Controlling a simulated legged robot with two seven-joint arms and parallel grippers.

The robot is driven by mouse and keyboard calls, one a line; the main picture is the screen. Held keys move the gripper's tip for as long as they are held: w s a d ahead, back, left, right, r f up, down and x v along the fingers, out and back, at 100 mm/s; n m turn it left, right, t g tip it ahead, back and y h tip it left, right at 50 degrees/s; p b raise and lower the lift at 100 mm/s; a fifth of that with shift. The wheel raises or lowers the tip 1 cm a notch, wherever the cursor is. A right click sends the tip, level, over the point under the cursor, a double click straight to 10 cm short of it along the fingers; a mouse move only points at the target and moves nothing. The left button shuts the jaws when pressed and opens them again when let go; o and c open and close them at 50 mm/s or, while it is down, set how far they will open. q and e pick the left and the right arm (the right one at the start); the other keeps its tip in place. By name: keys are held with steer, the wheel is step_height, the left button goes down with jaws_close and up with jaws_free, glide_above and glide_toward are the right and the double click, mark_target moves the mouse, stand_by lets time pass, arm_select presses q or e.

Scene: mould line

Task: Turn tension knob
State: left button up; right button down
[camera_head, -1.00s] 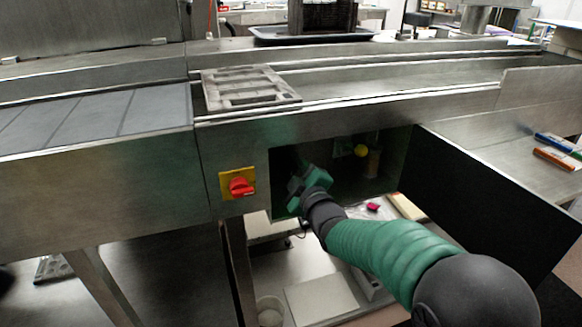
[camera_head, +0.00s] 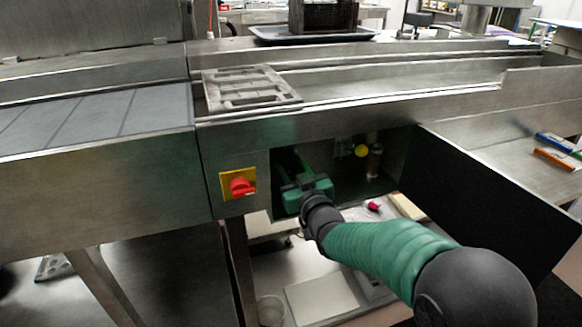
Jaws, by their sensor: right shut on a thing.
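My right gripper (camera_head: 292,168) reaches into the left part of an open compartment (camera_head: 395,150) in the front of the steel line. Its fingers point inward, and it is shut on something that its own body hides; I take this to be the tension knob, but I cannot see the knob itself. A yellow ball-shaped knob (camera_head: 361,151) shows to the right of the gripper inside the compartment, apart from it. My left gripper is not in view.
A red rotary switch (camera_head: 241,186) on a yellow plate sits left of the compartment. The compartment's dark door (camera_head: 500,200) stands open to the right. A metal mould (camera_head: 250,88) lies on the line above. Coloured pens or markers (camera_head: 553,159) lie at the far right.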

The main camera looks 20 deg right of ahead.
steer(key=shift+a+f+m, duration=0.1)
steer(key=shift+f+m, duration=0.15)
steer(key=shift+m, duration=0.75)
steer(key=c, duration=1.1)
jaws_free()
steer(key=shift+c, duration=0.2)
steer(key=shift+o, duration=1.2)
steer(key=shift+r, duration=0.1)
steer(key=shift+s, duration=0.1)
